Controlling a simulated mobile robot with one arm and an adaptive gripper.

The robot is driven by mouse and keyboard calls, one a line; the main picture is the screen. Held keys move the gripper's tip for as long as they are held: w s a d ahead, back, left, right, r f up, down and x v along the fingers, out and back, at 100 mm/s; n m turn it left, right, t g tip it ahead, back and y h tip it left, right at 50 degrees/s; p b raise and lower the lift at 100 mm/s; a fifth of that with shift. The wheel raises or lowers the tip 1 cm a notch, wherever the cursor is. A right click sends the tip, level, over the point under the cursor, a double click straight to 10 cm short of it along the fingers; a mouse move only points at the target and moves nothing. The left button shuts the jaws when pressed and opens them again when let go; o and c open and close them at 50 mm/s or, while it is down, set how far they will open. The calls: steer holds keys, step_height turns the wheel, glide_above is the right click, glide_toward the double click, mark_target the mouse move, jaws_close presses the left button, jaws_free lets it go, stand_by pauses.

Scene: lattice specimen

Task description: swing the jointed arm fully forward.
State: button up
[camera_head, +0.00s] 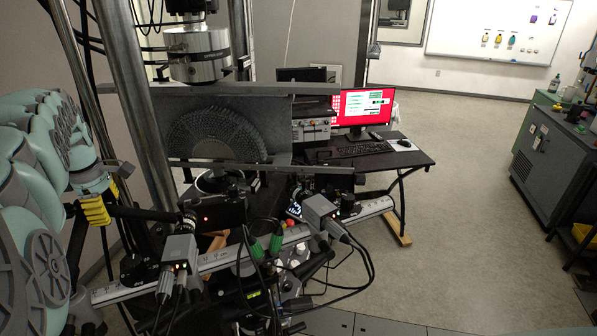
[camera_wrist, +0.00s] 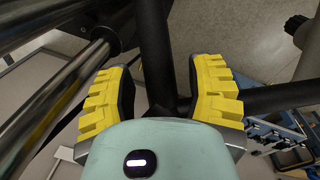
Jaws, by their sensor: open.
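A black jointed arm (camera_head: 145,213) extends rightward from beside my gripper towards the camera gear at the front of the test frame. In the wrist view a black tube (camera_wrist: 155,45) runs between my fingers, and another black tube (camera_wrist: 275,98) branches off to the right. My gripper (camera_head: 106,200), with yellow ribbed pads, is at the left end of the arm in the head view. In the wrist view my gripper (camera_wrist: 163,75) is open, with one pad on each side of the tube. Gaps show beside it. Contact deeper between the pads is hidden.
Metal columns (camera_head: 132,90) stand close to my arm. A light rail (camera_head: 215,258) carries two grey cameras (camera_head: 178,252) (camera_head: 320,210) with hanging cables. A lattice specimen (camera_head: 215,130) stands behind. A desk with a red-screened monitor (camera_head: 363,107) is farther back. Floor at right is clear.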

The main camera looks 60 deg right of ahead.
steer(key=shift+s+a+r+p, duration=0.15)
steer(key=shift+r+p, duration=0.75)
steer(key=shift+r, duration=0.65)
steer(key=shift+s+r, duration=0.1)
steer(key=shift+r, duration=0.8)
steer(key=shift+r, duration=0.1)
step_height(320, 180, up, 2)
steer(key=shift+s+a+r, duration=0.1)
steer(key=shift+r, duration=0.05)
steer(key=shift+d+r, duration=0.2)
steer(key=shift+r, duration=0.6)
step_height(320, 180, up, 8)
steer(key=a, duration=0.1)
steer(key=shift+s, duration=0.45)
steer(key=shift+f, duration=0.1)
